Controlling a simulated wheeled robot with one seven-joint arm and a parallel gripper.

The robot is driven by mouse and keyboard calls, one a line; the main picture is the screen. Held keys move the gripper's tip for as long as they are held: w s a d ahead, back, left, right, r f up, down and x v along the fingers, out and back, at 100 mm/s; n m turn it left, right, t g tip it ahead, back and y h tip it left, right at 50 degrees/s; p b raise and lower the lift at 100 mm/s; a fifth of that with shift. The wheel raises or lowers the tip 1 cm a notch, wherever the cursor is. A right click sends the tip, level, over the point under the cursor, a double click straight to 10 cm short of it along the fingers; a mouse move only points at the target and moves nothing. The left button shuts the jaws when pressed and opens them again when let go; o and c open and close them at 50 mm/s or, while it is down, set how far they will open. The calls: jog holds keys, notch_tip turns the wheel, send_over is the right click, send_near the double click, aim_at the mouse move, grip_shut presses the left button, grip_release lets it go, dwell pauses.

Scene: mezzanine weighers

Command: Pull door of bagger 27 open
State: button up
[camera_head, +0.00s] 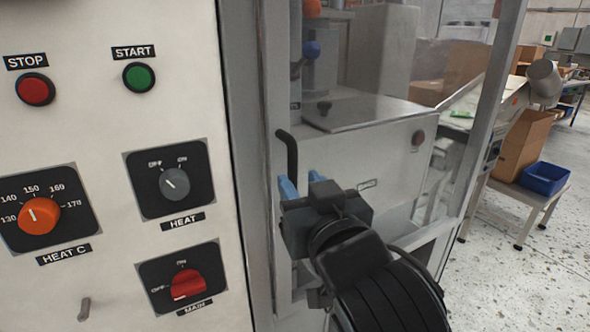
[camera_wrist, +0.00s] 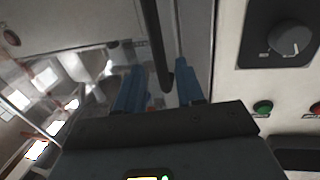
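The door of the bagger is a clear panel in a grey metal frame (camera_head: 247,150), to the right of the white control panel; it looks shut. Its black bar handle (camera_head: 290,152) stands upright near the left side of the frame and also shows in the wrist view (camera_wrist: 152,35). My gripper (camera_head: 303,180) has blue fingers and is at the lower part of the handle. In the wrist view my gripper (camera_wrist: 159,66) is open, with the handle's lower end between its fingers and gaps visible beside it. The handle's lower end is hidden in the head view.
The control panel (camera_head: 110,230) with buttons and knobs is close on the left. Behind the clear panel is a machine housing (camera_head: 360,150). A low table with a blue bin (camera_head: 544,178) and a cardboard box (camera_head: 525,145) stands at right; the floor there is clear.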

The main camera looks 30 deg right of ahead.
aim_at(294, 176)
jog(key=shift+w+d+p, duration=0.25)
jog(key=shift+w, duration=0.9)
jog(key=shift+w+d+p, duration=0.2)
jog(key=shift+w, duration=0.95)
grip_shut()
